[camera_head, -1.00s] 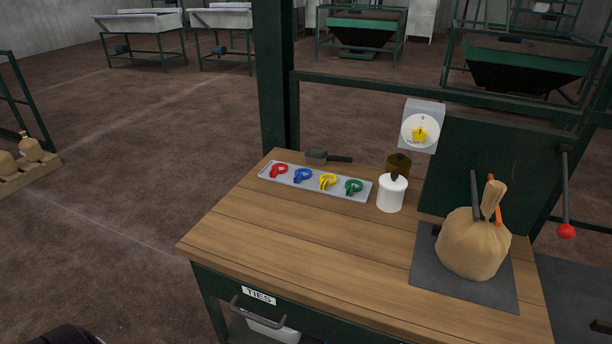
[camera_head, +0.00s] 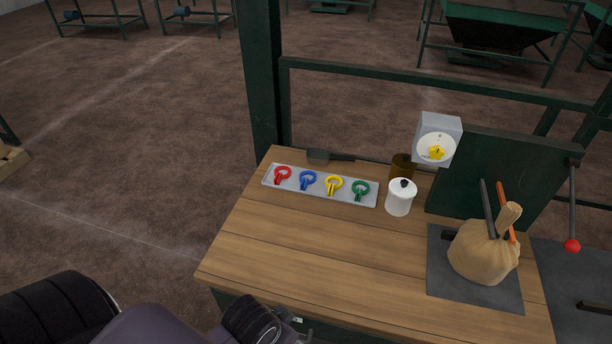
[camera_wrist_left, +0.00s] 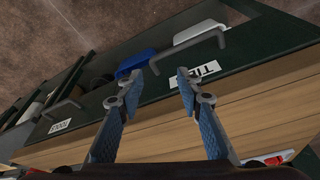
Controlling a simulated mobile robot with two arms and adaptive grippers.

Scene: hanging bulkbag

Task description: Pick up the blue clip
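The blue clip (camera_head: 308,181) lies in a grey tray (camera_head: 320,198) at the back left of the wooden table, between the red clip (camera_head: 282,175) and the yellow clip (camera_head: 333,186). The green clip (camera_head: 360,190) lies at the tray's right end. My left arm comes in at the bottom left of the head view, in front of the table and well short of the tray. In the left wrist view my left gripper (camera_wrist_left: 168,80) is open and empty, in front of the drawer labelled TIES (camera_wrist_left: 195,75). My right gripper is not in view.
A scoop (camera_head: 328,157) lies behind the tray. A white lidded jar (camera_head: 399,199) and a brown jar (camera_head: 401,168) stand to its right. A tied sack (camera_head: 482,254) sits on a dark plate at the right. The table's front middle is clear.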

